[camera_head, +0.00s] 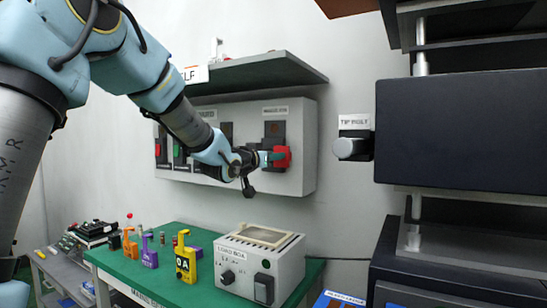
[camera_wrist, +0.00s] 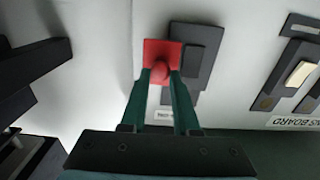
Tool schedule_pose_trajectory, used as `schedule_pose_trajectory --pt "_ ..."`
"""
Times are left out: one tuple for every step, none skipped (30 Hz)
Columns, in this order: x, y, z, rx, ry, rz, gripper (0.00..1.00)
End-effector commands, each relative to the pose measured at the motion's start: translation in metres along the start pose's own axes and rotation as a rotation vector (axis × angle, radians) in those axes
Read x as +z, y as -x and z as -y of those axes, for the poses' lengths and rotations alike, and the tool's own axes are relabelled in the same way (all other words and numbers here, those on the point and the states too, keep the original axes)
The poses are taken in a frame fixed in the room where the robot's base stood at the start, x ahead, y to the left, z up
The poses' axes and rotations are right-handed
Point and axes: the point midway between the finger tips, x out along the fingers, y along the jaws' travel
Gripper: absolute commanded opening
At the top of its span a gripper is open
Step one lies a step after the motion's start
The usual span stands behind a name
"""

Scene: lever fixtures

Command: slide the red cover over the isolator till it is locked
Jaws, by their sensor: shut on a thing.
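The red cover (camera_head: 284,157) is a small red plate on the front of the grey wall box. In the wrist view the red cover (camera_wrist: 151,48) has a round red knob (camera_wrist: 160,72) facing me. The isolator (camera_head: 275,130) is a dark plate under a label; the cover overlaps its lower right part. In the wrist view the isolator's dark plate (camera_wrist: 186,57) shows beside and behind the cover. My gripper (camera_head: 270,158) is shut on the red cover's knob, its green fingers on both sides of it in the wrist view (camera_wrist: 160,78). Any lock is hidden.
Other switches sit left on the same box (camera_head: 305,135). A shelf (camera_head: 260,72) hangs above it. A grey knob (camera_head: 347,148) and dark cabinet (camera_head: 460,125) stand right. Below, a green table (camera_head: 190,290) bears a load box (camera_head: 262,262) and coloured tags.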

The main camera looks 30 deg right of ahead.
Motion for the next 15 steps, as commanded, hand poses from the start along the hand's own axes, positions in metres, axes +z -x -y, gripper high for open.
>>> schedule_pose_trajectory --pt "0.0 0.0 0.006 -0.003 0.0 0.0 0.0" --pt "0.0 0.0 0.01 -0.004 -0.001 0.0 0.0" --pt "0.0 0.0 0.018 -0.006 0.0 0.0 0.0" --pt "-0.001 0.0 0.024 -0.006 -0.001 0.0 0.0" --pt "-0.001 0.0 0.03 -0.006 0.0 -0.001 0.0" --pt "-0.002 0.0 0.038 -0.006 0.0 -0.001 0.0" --pt "-0.002 0.0 0.042 -0.005 0.0 0.0 0.0" --pt "-0.001 0.0 0.046 -0.004 0.0 0.0 0.0" --pt "-0.001 0.0 0.05 -0.004 0.001 0.0 0.0" --pt "-0.001 0.0 0.052 -0.003 0.0 0.001 0.0" --pt "-0.001 0.0 0.054 -0.003 -0.001 0.0 0.0" --pt "0.0 0.0 0.055 -0.003 0.0 0.0 0.0" --pt "0.0 0.0 0.055 -0.003 0.0 0.0 0.0" --pt "0.0 0.0 0.055 -0.003 0.0 0.0 0.0" --pt "0.0 0.0 0.055 -0.003 0.0 0.0 0.0"
